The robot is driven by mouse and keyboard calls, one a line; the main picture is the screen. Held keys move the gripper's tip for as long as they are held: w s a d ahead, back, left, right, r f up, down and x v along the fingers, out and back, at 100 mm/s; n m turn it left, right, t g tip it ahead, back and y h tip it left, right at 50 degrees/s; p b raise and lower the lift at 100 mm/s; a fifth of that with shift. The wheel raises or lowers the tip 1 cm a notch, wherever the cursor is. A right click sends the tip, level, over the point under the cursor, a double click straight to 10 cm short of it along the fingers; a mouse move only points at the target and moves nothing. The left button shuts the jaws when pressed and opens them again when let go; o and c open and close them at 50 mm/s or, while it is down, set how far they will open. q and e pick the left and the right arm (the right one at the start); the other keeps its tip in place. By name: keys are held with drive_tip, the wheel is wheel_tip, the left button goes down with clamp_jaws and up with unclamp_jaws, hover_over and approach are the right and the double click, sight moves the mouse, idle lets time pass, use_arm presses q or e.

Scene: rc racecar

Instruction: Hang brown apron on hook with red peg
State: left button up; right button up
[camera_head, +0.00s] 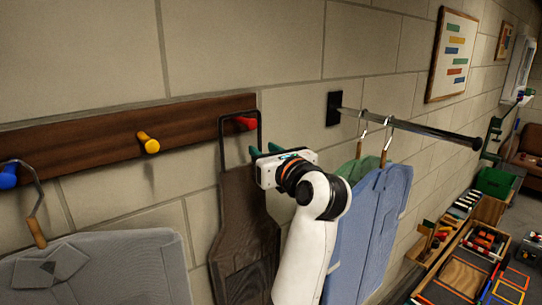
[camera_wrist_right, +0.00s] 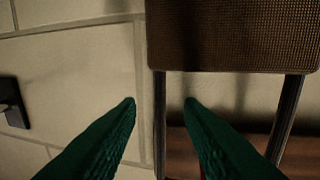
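The brown apron (camera_head: 243,235) hangs upright against the wall below the right end of the wooden rail. Its dark neck strap (camera_head: 222,140) loops up around the red peg (camera_head: 245,122); the exact contact with the peg is too small to tell. My right gripper (camera_head: 267,149) is just right of the strap, below the peg. In the right wrist view its green fingers (camera_wrist_right: 158,103) are apart. One side of the strap (camera_wrist_right: 160,125) shows between them, with the apron's top edge (camera_wrist_right: 235,40) above; I see no grip on it. My left gripper is out of view.
The wooden rail (camera_head: 100,142) also bears a yellow peg (camera_head: 149,142) and a blue peg (camera_head: 8,176). A grey garment (camera_head: 100,270) hangs at the lower left. A metal rod (camera_head: 420,128) sticks out at the right, holding blue (camera_head: 375,220) and green garments. Toolboxes stand lower right.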

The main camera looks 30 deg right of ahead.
drive_tip(key=s+a+b, duration=0.1)
drive_tip(key=s+b, duration=0.9)
drive_tip(key=s, duration=0.2)
drive_tip(key=shift+a+b, duration=0.25)
drive_tip(key=shift+b, duration=0.15)
drive_tip(key=shift+w, duration=0.15)
